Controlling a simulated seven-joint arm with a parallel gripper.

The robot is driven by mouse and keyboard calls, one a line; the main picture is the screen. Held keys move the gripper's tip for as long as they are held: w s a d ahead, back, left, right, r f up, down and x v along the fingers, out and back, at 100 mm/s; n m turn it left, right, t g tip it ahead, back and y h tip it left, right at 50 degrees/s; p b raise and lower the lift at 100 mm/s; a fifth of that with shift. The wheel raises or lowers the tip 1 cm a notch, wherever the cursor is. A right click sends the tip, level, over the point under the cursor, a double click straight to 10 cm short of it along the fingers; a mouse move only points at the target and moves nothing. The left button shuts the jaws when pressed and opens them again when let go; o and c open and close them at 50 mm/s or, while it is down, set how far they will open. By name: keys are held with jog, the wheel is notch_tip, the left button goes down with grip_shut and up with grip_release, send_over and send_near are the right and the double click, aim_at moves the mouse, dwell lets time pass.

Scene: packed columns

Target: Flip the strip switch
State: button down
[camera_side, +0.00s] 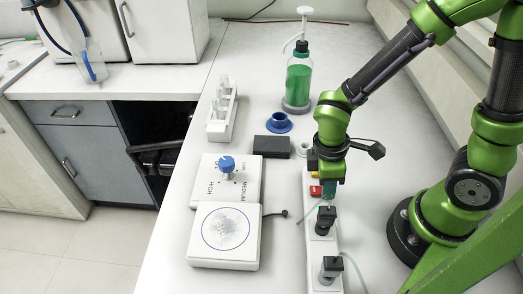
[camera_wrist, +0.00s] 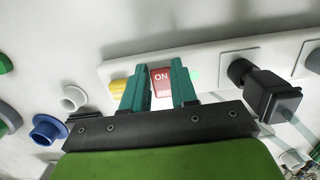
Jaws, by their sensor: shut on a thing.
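The power strip (camera_side: 308,215) lies lengthwise on the bench, with its red switch (camera_side: 315,191) near the far end. My gripper (camera_side: 328,194) points down over the strip, shut on the switch with one finger on each side; the fingertips (camera_wrist: 159,76) show closely in the wrist view. A faint green glow shows beside the right finger.
Black plugs (camera_side: 326,216) (camera_wrist: 268,92) stand up from the strip, with cables beside it. A yellow piece (camera_wrist: 117,86) sits at the strip's end. A stirrer plate (camera_side: 197,250), a dark block (camera_side: 271,146), a blue funnel-like piece (camera_side: 279,122) and a green bottle (camera_side: 298,82) stand nearby.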

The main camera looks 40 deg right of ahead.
jog(key=shift+w+a+r+g+h, duration=0.15)
jog(key=shift+w+a+g+h, duration=0.15)
jog(key=shift+g+h, duration=0.5)
jog(key=c, duration=0.9)
grip_release()
jog(key=v, duration=1.7)
